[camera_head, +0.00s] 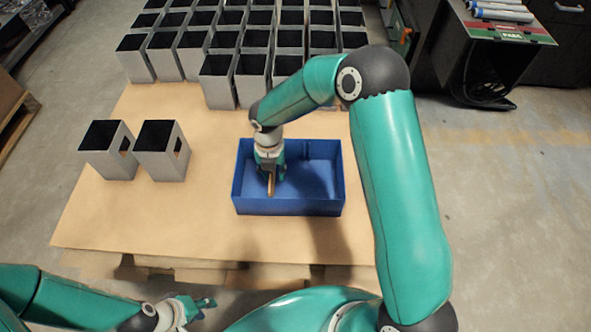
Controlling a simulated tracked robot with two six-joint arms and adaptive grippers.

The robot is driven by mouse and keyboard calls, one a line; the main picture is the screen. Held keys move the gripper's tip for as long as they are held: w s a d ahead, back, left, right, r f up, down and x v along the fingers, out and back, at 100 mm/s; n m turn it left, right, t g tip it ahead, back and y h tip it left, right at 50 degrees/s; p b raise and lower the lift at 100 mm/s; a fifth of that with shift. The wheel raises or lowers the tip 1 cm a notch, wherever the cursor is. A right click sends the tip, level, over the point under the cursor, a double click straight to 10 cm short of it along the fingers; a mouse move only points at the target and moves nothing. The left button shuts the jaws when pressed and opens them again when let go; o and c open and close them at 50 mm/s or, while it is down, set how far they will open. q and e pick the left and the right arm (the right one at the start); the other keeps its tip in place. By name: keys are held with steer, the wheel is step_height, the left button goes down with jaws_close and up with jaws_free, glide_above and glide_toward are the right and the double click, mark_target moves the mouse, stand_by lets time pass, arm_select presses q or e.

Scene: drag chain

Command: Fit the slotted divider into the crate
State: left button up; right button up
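A blue open crate (300,207) stands on the brown board, right of its middle. My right gripper (270,178) reaches down over the left half of the crate. A thin brown piece, apparently the slotted divider (271,187), shows between its fingers, nearly edge-on. The gripper appears shut on it. The divider's slots and lower edge cannot be made out, and whether it touches the crate floor is unclear. My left gripper (203,303) is low at the bottom of the view, in front of the board and away from the crate; its finger gap is unclear.
Two grey open-topped boxes (160,160) stand left of the crate on the brown board (130,215). Several rows of similar boxes (220,85) fill the back. The board is clear between the pair and the crate. A dark cabinet (490,50) stands back right.

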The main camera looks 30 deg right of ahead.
jaws_close()
steer(key=shift+r, duration=0.15)
